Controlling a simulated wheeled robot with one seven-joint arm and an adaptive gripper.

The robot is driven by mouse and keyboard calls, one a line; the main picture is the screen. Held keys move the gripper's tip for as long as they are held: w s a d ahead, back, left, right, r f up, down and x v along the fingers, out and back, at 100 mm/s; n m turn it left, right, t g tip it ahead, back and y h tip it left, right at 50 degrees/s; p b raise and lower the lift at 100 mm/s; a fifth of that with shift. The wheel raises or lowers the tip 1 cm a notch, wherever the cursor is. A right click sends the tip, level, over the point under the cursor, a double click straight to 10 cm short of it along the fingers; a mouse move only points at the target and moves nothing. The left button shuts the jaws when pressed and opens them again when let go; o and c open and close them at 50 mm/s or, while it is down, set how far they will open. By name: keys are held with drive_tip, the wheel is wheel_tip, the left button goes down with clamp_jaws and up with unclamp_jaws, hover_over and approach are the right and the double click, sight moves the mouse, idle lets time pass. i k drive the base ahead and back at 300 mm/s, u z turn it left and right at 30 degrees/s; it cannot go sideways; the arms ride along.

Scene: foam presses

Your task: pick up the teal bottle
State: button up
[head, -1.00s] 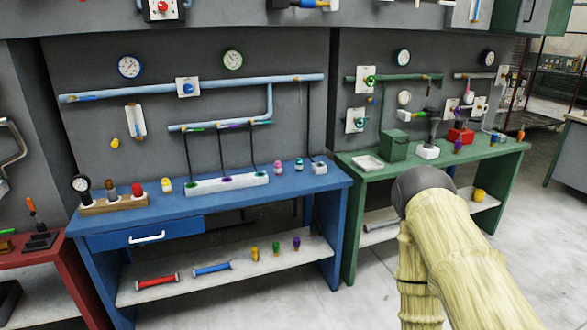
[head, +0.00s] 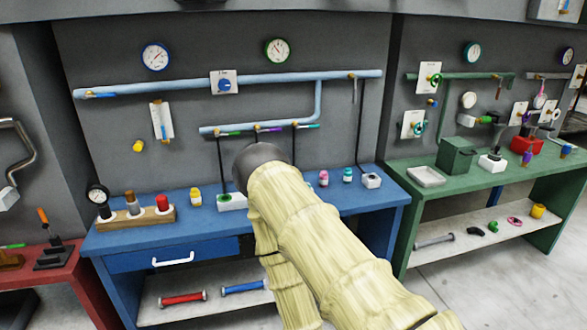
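The teal bottle (head: 348,175) is small with a pale cap or label. My arm, in a pale yellow sleeve with a dark grey rounded end, reaches over the middle of the bench. That end shows left of the teal bottle in the picture and apart from it. My gripper's fingers are not visible.
A yellow bottle (head: 195,197) and a wooden holder (head: 134,218) stand on the bench's left. My arm covers most of a white rack (head: 232,201). Pipes and hoses are on the wall behind.

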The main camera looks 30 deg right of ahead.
sight(347, 178)
drive_tip(key=z, duration=0.05)
drive_tip(key=i, duration=0.9)
drive_tip(key=z, duration=1.1)
drive_tip(key=i, duration=0.55)
drive_tip(key=z, duration=0.55)
